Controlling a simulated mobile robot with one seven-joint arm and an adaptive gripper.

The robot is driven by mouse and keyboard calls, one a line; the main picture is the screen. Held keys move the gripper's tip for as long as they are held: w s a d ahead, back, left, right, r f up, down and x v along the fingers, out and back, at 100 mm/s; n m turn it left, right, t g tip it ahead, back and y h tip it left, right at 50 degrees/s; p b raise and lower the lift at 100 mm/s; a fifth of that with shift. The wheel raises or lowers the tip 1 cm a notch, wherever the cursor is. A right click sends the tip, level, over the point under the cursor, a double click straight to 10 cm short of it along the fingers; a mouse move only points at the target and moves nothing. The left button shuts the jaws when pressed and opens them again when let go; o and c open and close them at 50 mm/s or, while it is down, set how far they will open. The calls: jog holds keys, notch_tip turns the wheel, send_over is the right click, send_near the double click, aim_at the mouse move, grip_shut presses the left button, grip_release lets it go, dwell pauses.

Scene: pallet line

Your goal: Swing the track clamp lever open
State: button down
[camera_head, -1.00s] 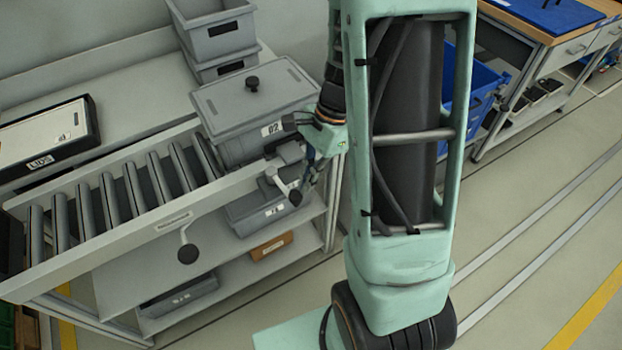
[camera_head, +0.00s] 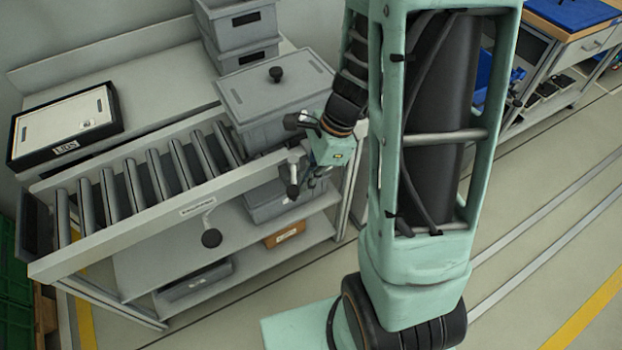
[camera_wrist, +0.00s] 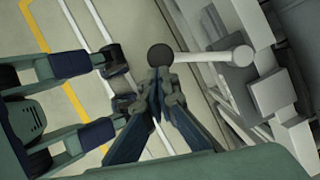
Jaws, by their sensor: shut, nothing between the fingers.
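The track clamp lever (camera_head: 294,178) is on the front rail of the roller track, at its right end. It is a light grey rod with a black ball knob (camera_head: 292,191) hanging at its lower end. In the wrist view the rod (camera_wrist: 210,56) runs from the grey clamp bracket (camera_wrist: 268,92) at the right to the knob (camera_wrist: 161,55). My gripper (camera_head: 314,180) is just right of the lever in the head view, its tips partly hidden. In the wrist view my gripper (camera_wrist: 158,92) is shut and empty, its tips close below the knob; I cannot tell if they touch.
A lidded grey crate (camera_head: 273,92) stands on the right end of the rollers (camera_head: 150,180). A black-edged tray (camera_head: 66,124) lies behind the rollers. Grey bins sit on the shelves below. The floor in front is open.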

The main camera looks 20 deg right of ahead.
jog(key=shift+s+a+f, duration=0.1)
jog(key=shift+s+a, duration=0.05)
jog(key=shift+a, duration=0.3)
dwell(0.3)
jog(key=s+d+r+p, duration=0.1)
jog(key=d+r+p, duration=0.1)
jog(key=d+r, duration=0.5)
notch_tip(320, 180, up, 3)
jog(key=shift+s+r, duration=0.1)
jog(key=shift+s, duration=0.2)
dwell(0.5)
